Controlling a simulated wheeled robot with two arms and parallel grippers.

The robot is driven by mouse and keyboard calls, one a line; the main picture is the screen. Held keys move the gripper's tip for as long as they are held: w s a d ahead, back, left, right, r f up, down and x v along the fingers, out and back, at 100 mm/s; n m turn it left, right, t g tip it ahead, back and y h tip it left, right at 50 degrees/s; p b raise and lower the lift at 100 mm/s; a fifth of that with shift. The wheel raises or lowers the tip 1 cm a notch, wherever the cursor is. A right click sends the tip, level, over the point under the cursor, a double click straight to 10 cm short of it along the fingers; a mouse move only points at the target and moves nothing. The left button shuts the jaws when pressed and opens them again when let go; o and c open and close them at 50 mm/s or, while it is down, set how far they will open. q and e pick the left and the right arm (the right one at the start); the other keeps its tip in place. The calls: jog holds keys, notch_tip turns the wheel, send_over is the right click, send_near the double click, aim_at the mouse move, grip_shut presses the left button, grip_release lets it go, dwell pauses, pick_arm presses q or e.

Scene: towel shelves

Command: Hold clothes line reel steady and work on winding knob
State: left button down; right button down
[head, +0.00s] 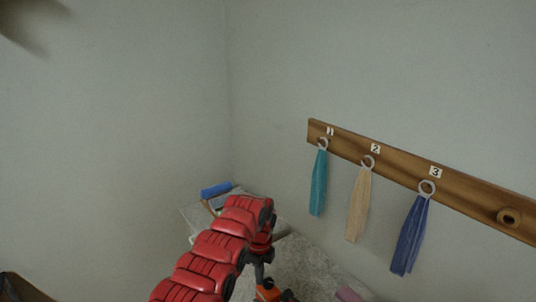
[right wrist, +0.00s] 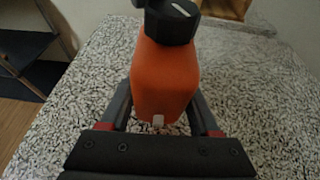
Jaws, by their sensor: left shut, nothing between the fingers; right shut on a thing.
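The clothes line reel is an orange body (right wrist: 165,80) with a black winding knob (right wrist: 172,20) at its top, which has a pale mark. In the right wrist view my right gripper (right wrist: 160,108) has a finger on each side of the orange body and is shut on it. In the head view a small orange part of the reel (head: 267,291) shows low in the middle. My left arm comes in from the bottom, and my left gripper (head: 260,272) points down just above that part, shut and empty. Whether it touches the knob cannot be told; the arm hides much there.
The reel is over a speckled black-and-white surface (right wrist: 65,120). A blue-topped item (head: 216,189) lies behind my left arm. A wooden rail (head: 470,200) on the wall carries teal (head: 318,183), beige (head: 358,205) and blue (head: 410,235) towels. A dark stand (right wrist: 25,45) is at left.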

pick_arm(q)
jog(key=shift+r, duration=0.6)
pick_arm(e)
jog(key=shift+a, duration=0.15)
pick_arm(q)
notch_tip(320, 180, up, 5)
jog(key=shift+a+f, duration=0.1)
jog(key=shift+a+f, duration=0.15)
jog(key=shift+f, duration=2.85)
